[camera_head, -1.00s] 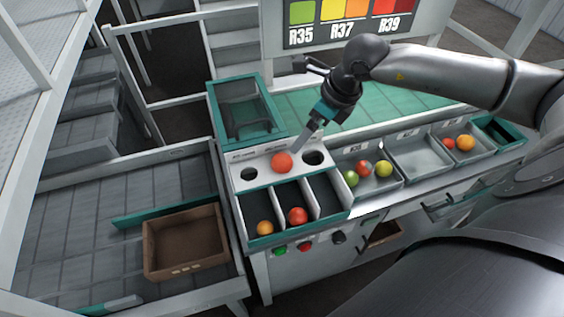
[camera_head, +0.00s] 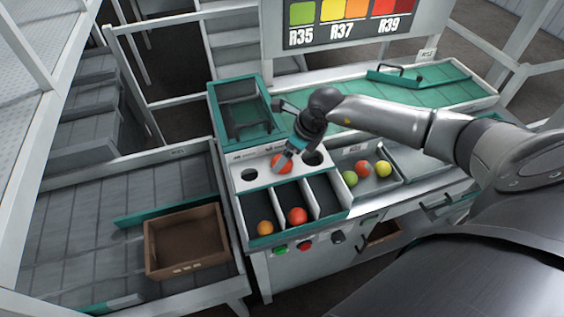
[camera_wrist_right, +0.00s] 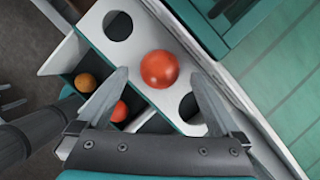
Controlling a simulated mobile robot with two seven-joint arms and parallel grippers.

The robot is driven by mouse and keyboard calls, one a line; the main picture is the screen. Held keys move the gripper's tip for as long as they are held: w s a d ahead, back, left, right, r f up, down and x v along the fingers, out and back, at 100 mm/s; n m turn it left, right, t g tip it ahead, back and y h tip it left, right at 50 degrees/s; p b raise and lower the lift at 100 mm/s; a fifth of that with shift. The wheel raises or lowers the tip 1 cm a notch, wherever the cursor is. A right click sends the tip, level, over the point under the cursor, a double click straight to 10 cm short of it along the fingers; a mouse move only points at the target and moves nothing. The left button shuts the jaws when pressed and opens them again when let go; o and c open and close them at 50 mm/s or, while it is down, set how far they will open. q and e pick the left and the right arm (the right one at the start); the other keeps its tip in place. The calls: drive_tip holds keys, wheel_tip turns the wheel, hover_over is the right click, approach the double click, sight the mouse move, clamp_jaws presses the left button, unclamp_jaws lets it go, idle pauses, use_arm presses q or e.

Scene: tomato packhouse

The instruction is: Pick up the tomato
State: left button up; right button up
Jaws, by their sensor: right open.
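A red tomato (camera_head: 281,163) sits at the middle position of a white panel (camera_head: 264,179) with round holes on either side of it. In the right wrist view the tomato (camera_wrist_right: 159,69) lies ahead of and between my fingers. My right gripper (camera_wrist_right: 160,95) is open, one finger to each side, with nothing held. In the head view my right gripper (camera_head: 282,166) reaches down at the tomato and partly covers it. I cannot tell whether a finger touches it. My left gripper is not in view.
Below the panel are dark compartments with an orange tomato (camera_head: 265,228) and a red tomato (camera_head: 297,216). A grey tray (camera_head: 349,164) to the right holds several tomatoes. A green-rimmed bin (camera_head: 213,107) stands behind. An empty brown crate (camera_head: 150,247) sits at left.

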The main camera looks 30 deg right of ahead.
drive_tip(key=shift+x, duration=1.25)
drive_tip(key=c, duration=0.8)
drive_tip(key=shift+r, duration=0.1)
drive_tip(key=shift+c, duration=0.2)
